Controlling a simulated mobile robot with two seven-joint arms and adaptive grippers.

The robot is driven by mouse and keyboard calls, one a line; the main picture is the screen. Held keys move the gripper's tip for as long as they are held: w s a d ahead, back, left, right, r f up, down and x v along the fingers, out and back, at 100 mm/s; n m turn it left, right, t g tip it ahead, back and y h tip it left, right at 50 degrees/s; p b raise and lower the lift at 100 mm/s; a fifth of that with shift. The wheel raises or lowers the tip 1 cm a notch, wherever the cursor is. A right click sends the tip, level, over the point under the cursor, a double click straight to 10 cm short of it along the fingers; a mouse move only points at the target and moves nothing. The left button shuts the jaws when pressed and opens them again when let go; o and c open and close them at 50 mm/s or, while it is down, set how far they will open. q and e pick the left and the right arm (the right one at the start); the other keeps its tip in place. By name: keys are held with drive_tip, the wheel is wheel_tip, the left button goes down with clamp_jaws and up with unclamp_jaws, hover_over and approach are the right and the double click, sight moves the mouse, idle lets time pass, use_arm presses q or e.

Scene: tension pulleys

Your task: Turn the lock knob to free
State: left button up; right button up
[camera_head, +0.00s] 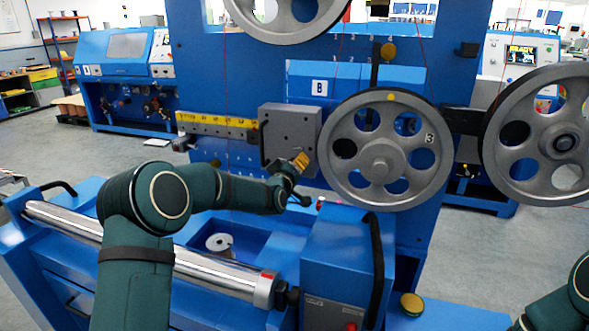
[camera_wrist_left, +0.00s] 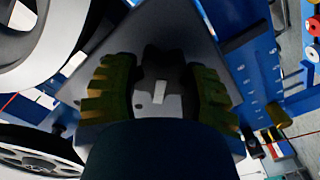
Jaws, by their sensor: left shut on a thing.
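The lock knob (camera_wrist_left: 155,74) is dark with a short white mark, on the face of a grey block (camera_head: 290,125). In the left wrist view it sits between the two ribbed yellow-black fingers of my left gripper (camera_wrist_left: 159,95), which is shut on it. In the head view my left gripper (camera_head: 300,168) is at the lower right of the grey block, and the knob is hidden behind it. The white mark looks nearly upright in the wrist view, tilted slightly. My right gripper is out of view; only part of my right arm shows at the lower right corner.
A large spoked pulley marked 3 (camera_head: 336,165) stands close to the right of my left gripper. Another pulley (camera_head: 507,165) is further right. A yellow scale (camera_head: 215,125) runs left of the block. A steel roller (camera_head: 215,272) and blue housing (camera_head: 333,262) lie below.

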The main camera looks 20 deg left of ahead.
use_arm(q)
drive_tip(key=n, duration=0.3)
drive_tip(key=f+n, duration=0.1)
drive_tip(key=n, duration=0.1)
drive_tip(key=shift+d, duration=0.3)
drive_tip(key=shift+d+n, duration=0.1)
drive_tip(key=shift+n, duration=2)
drive_tip(key=shift+d+r, duration=0.1)
drive_tip(key=o, duration=1.1)
drive_tip(key=shift+o, duration=0.5)
drive_tip(key=shift+d, duration=0.15)
drive_tip(key=shift+s+a+r, duration=0.1)
drive_tip(key=shift+a+r, duration=0.05)
drive_tip(key=shift+a, duration=0.25)
drive_tip(key=s, duration=1.1)
drive_tip(key=shift+s, duration=0.4)
drive_tip(key=shift+a, duration=0.1)
